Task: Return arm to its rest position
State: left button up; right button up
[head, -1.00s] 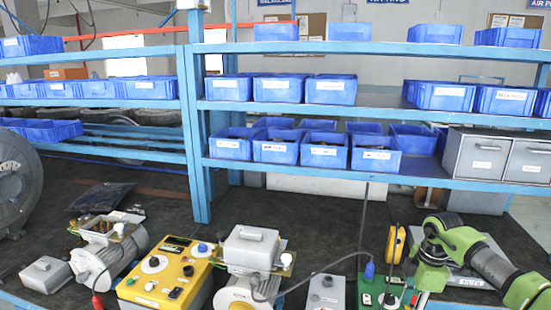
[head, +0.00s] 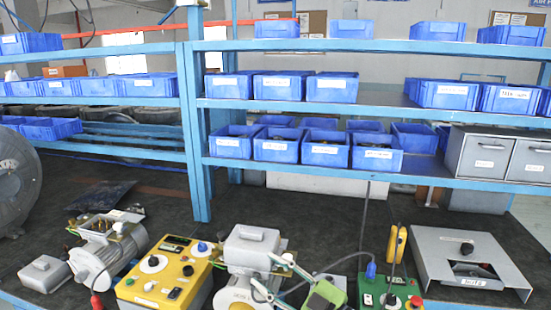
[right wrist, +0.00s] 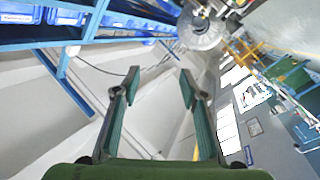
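My right gripper (head: 262,274) is at the bottom middle of the head view. Its green body shows at the lower edge, and its two fingers point up and to the left, in front of the motor unit with the grey box on top (head: 252,240). In the right wrist view the fingers (right wrist: 162,80) are spread apart with nothing between them. Whether the fingers touch the motor unit cannot be told. My left arm and gripper are not in view.
The bench holds a yellow control box (head: 168,275), a motor (head: 100,262), a green box with a red button (head: 385,298) and a grey panel with a black knob (head: 485,260). Blue shelves (head: 410,178) with several blue bins stand behind. The mat behind the devices is mostly clear.

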jog(key=d+r+m+t+h, duration=0.1)
jog(key=d+m+t+h, duration=0.4)
jog(key=d+m+t, duration=0.15)
jog(key=s+d+f+m+g+h, duration=0.2)
jog(key=s+d+f+m+h, duration=0.25)
jog(key=d+f, duration=0.25)
jog(key=s+d+f+m+g+h, duration=0.3)
jog(key=s+d+f+m+h, duration=0.1)
jog(key=d+f+m+h, duration=0.15)
jog(key=s+d+f+n+g, duration=0.1)
jog(key=s+f+g, duration=0.45)
jog(key=s, duration=0.75)
jog(key=s+d+f+n+g, duration=0.15)
jog(key=s+f+g, duration=0.4)
jog(key=s, duration=0.75)
jog(key=s+f+b+x, duration=0.1)
jog(key=s+x, duration=0.2)
jog(key=x, duration=1.1)
jog(key=s+b+x, duration=0.1)
jog(key=s+x, duration=0.3)
jog(key=x, duration=1)
jog(key=s+d+f, duration=0.1)
jog(key=s+f, duration=0.7)
jog(key=f, duration=0.1)
jog(key=s+d+f+g+b, duration=0.1)
jog(key=s+d+f, duration=0.1)
jog(key=s+f, duration=0.7)
jog(key=shift+d+f+m, duration=0.25)
jog(key=shift+d+m, duration=0.05)
